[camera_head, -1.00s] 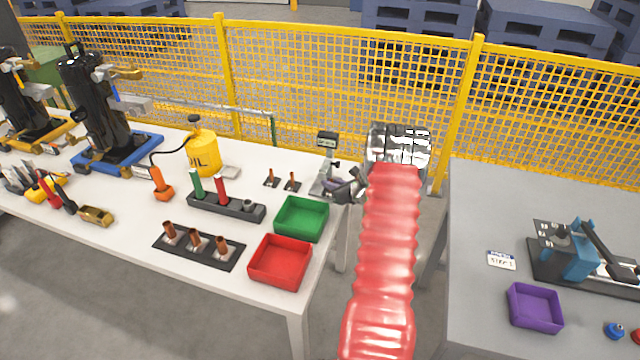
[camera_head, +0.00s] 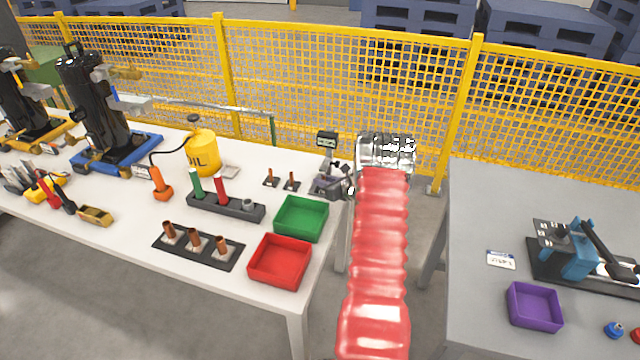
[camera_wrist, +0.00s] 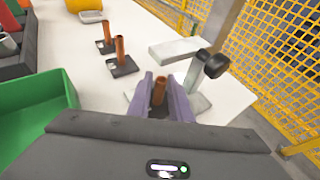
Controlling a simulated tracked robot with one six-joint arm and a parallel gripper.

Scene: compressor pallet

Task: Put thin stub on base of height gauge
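My gripper (camera_wrist: 160,92) has its two grey-purple fingers on either side of a thin copper stub (camera_wrist: 160,88), apparently shut on it. The stub looks upright, with something dark below it. The height gauge stands at the right end of the white table, its display (camera_head: 327,140) facing up; its pale base (camera_wrist: 196,103) shows partly behind the fingers in the wrist view. The stub is over or at this base; whether it touches is hidden. Two other thin copper stubs (camera_head: 270,176) (camera_head: 291,181) stand on small dark plates left of the gauge.
A green tray (camera_head: 301,219) and a red tray (camera_head: 280,262) sit near the table's right edge. A black rack with thicker copper stubs (camera_head: 196,241) lies left of them. Yellow mesh fencing (camera_head: 330,70) runs behind. A gap separates the grey table (camera_head: 480,300) on the right.

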